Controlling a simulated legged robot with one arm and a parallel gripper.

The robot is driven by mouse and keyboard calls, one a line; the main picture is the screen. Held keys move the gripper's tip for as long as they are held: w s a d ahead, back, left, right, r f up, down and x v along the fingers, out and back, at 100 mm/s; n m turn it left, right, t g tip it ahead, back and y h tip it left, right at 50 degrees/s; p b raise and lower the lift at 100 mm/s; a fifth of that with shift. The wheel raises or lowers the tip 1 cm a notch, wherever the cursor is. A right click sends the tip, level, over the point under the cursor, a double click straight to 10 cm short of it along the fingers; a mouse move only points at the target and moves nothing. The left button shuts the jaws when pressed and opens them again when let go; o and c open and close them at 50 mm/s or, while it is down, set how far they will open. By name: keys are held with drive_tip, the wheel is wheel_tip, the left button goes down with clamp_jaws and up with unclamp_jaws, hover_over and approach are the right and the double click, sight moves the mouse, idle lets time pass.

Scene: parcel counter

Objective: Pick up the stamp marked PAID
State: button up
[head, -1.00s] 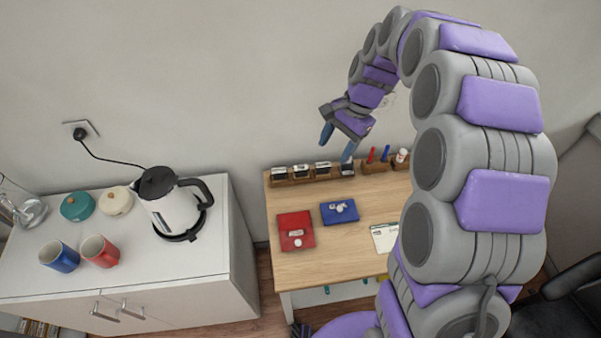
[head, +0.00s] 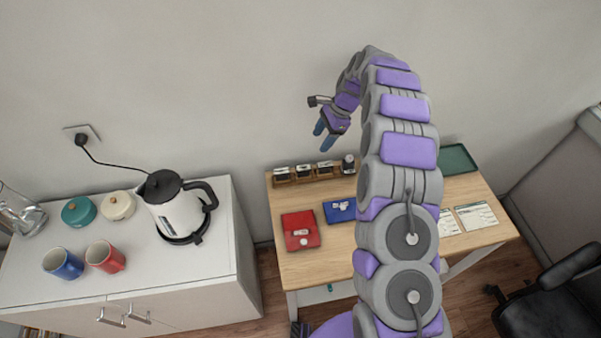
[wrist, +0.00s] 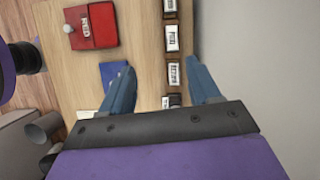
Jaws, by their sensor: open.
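Several block stamps with white labels stand in a wooden rack along the back edge of the table. In the head view they run from the left stamp (head: 281,174) to the dark right one (head: 348,163). The wrist view shows labelled stamps (wrist: 172,38) and (wrist: 174,72) in a column; I cannot read surely which is marked PAID. My gripper (head: 326,135) is open and empty, above the rack and pointing down. In the wrist view my gripper (wrist: 159,65) has its fingers apart on either side of the stamp column.
A red pouch (head: 300,230) and a blue pouch (head: 339,211) lie in front of the rack. Cards (head: 476,216) and a green tray (head: 458,159) are at right. A wall stands close behind. A kettle (head: 176,208) and mugs stand on the left cabinet.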

sight(305, 167)
drive_tip(key=shift+m, duration=0.6)
drive_tip(key=x, duration=0.4)
drive_tip(key=w+d+b+x, duration=0.1)
drive_tip(key=x, duration=0.4)
drive_tip(key=w+f+x, duration=0.1)
drive_tip(key=x, duration=0.4)
drive_tip(key=shift+w+d+r+b, duration=0.15)
drive_tip(key=shift+d+b, duration=0.1)
drive_tip(key=shift+b, duration=0.1)
drive_tip(key=shift+w+b+x, duration=0.25)
drive_tip(key=shift+b+x, duration=0.1)
drive_tip(key=shift+x, duration=1.2)
drive_tip(key=shift+w+b+x, duration=0.2)
drive_tip(key=shift+b+x, duration=0.1)
drive_tip(key=shift+x, duration=1.25)
drive_tip(key=shift+a, duration=0.1)
drive_tip(key=shift+r, duration=0.1)
drive_tip(key=c, duration=1)
